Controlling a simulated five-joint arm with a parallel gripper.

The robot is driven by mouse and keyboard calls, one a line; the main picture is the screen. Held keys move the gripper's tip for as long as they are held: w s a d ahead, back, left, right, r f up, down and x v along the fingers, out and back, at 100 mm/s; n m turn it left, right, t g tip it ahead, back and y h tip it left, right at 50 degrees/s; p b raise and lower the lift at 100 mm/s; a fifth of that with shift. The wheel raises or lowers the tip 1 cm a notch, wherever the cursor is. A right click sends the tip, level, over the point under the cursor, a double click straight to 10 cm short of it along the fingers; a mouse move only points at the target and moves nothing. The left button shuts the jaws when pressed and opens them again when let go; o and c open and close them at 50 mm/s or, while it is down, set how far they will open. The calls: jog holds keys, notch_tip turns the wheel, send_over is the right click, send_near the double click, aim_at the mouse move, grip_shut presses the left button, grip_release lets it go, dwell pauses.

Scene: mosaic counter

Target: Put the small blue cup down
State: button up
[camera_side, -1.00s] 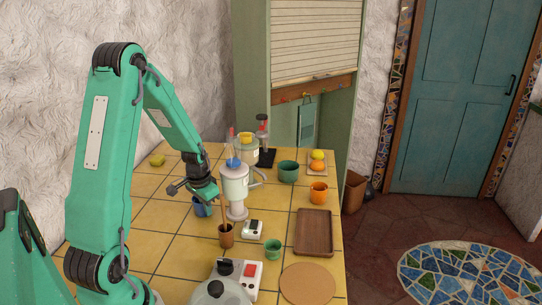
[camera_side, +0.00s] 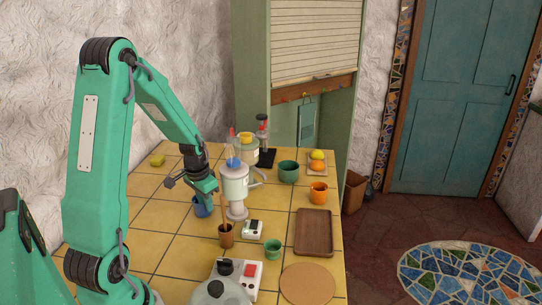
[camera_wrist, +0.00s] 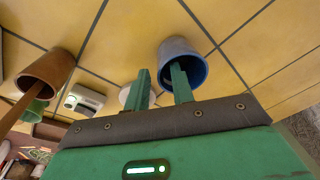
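The small blue cup (camera_side: 201,208) stands upright on the yellow tiled counter, just under my gripper (camera_side: 204,193), which partly hides it. In the wrist view the blue cup (camera_wrist: 183,48) shows its open mouth towards me. My gripper (camera_wrist: 161,70) has its two green fingers apart. One finger overlaps the cup's mouth and the other is left of the cup's wall, with a gap between the fingers and the wall. The cup looks to rest on the tiles; its base is hard to see.
A white grinder-like machine (camera_side: 235,185) stands close right of my gripper. A brown cup with a stick (camera_side: 226,238), a small white device (camera_side: 252,229) and a green cup (camera_side: 273,248) are nearer the front. A wooden tray (camera_side: 314,232) lies right. Tiles left of the blue cup are clear.

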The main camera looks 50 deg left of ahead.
notch_tip(320, 180, up, 9)
jog(key=s, duration=0.1)
jog(key=shift+d+r, duration=0.15)
jog(key=shift+d, duration=0.25)
dwell(0.5)
jog(key=s+d+r+t, duration=0.1)
jog(key=s+d+r, duration=0.1)
jog(key=d+r, duration=0.2)
jog(key=s+d+r+m+t, duration=0.1)
jog(key=s+d+r+t, duration=0.1)
jog(key=d, duration=0.9)
jog(key=s+d+r+m+t+h, duration=0.1)
jog(key=s+d+r, duration=0.2)
jog(key=d+r, duration=0.2)
jog(key=d, duration=0.3)
jog(key=shift+s+d+r, duration=0.15)
jog(key=shift+s+r, duration=0.2)
jog(key=o, duration=1.2)
jog(key=shift+c, duration=0.2)
